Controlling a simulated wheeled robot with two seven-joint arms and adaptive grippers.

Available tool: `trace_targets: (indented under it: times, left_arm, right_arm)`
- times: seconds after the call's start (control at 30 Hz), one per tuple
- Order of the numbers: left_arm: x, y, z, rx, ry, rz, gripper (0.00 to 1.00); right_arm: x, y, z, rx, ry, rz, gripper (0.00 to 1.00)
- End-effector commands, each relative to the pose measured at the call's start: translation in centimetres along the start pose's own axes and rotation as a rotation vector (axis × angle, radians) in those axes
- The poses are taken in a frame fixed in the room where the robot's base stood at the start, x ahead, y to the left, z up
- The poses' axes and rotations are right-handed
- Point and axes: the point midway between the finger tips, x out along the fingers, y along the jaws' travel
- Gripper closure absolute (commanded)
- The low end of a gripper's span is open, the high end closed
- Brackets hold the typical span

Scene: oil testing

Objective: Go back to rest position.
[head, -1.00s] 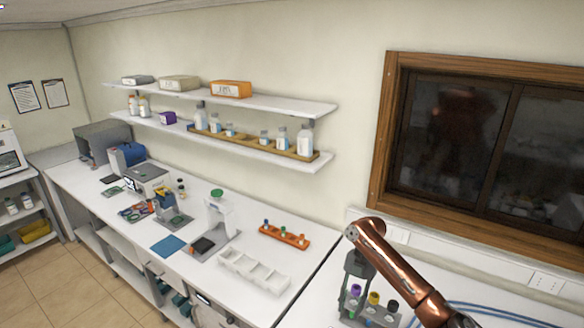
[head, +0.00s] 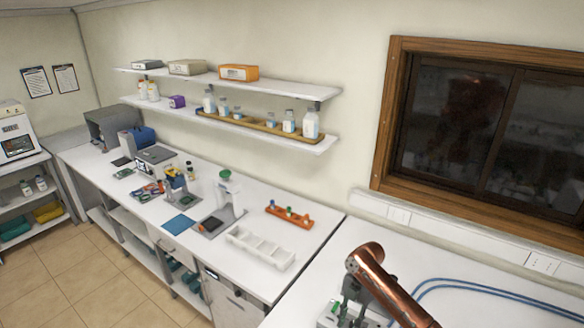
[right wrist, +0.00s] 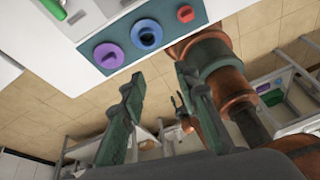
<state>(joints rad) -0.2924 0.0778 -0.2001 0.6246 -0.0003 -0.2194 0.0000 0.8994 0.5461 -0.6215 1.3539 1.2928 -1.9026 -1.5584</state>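My right arm comes into the head view from the bottom right. Its dark right gripper (head: 354,299) hangs over the near right bench, with its fingertips close to the bottom edge of the picture. The right wrist view shows both fingers of the right gripper (right wrist: 158,95) standing well apart with nothing between them. Copper arm parts show behind the right finger in that view. I cannot make out a left gripper in either view.
The right bench (head: 325,252) carries blue tubing (head: 470,286). On the left bench are an orange tube rack (head: 288,216) and a white tray (head: 260,248). The floor (head: 75,268) at left is clear.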

Motion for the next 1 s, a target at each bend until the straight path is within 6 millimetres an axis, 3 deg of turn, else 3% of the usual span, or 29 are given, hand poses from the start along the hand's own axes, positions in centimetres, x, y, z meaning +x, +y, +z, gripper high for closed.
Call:
trace_targets:
  times: [0.03,0.13,0.3,0.5,0.73,1.0]
  left_arm:
    - [0.0,0.1,0.7,-0.001,-0.008,0.000,0.60]
    - [-0.1,0.1,1.6,-0.003,-0.020,0.001,0.60]
    - [-0.1,0.0,1.6,-0.003,-0.021,0.000,0.60]
    - [-0.1,0.0,1.2,-0.002,-0.015,0.000,0.60]
    - [-0.1,-0.1,0.9,-0.001,-0.011,-0.001,0.60]
    - [-0.1,-0.1,0.8,-0.001,-0.010,-0.001,0.60]
  right_arm:
    - [2.1,-0.3,-0.4,0.032,0.003,0.004,0.71]
    - [5.8,-1.0,-1.1,0.127,-0.003,0.030,0.71]
    - [12.6,-3.1,-2.9,0.373,-0.004,0.120,0.71]
    - [17.7,-7.0,-4.9,0.736,0.018,0.264,0.71]
    - [20.1,-14.2,-5.8,1.237,0.051,0.449,0.71]
    - [19.5,-23.8,-5.6,1.724,0.048,0.634,0.71]
